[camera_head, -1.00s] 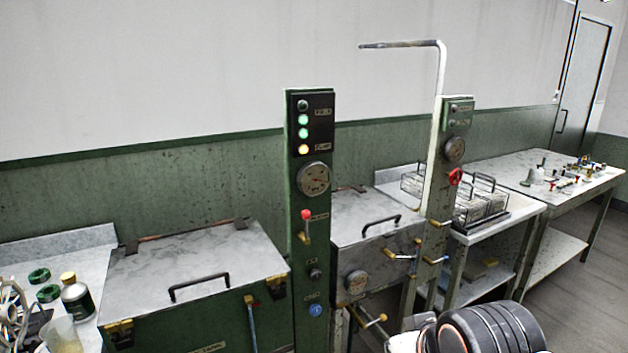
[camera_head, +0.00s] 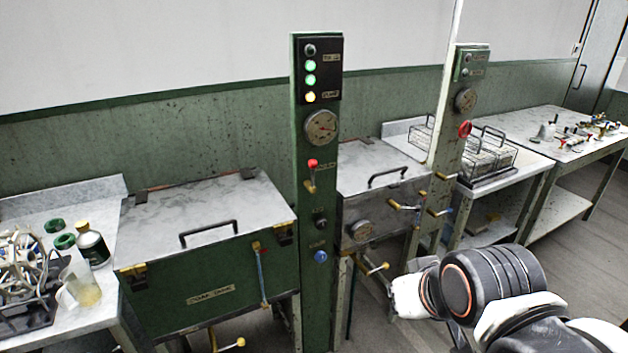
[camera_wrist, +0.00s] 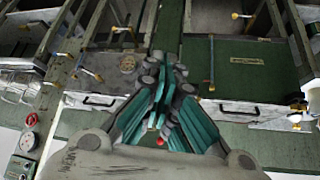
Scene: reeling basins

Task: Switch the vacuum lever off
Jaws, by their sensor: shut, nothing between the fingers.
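A lever with a red knob (camera_head: 312,164) stands on the front of the green control post (camera_head: 318,285), below its round gauge (camera_head: 321,127). Its knob points up, above a brass-coloured pivot. The small labels beside it are too blurred to read. My gripper (camera_wrist: 167,68) is shut and empty in the wrist view, its teal fingers covering much of the post. A red spot (camera_wrist: 160,141), probably the lever knob, shows between the finger linkages. The gripper's tips are not visible in the head view, so I cannot tell their distance from the lever.
A green chest (camera_head: 207,280) with a blue-handled valve (camera_head: 262,270) stands left of the post. A second chest (camera_head: 380,210) and a post with a red handwheel (camera_head: 464,129) stand to the right. My arm occupies the lower right.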

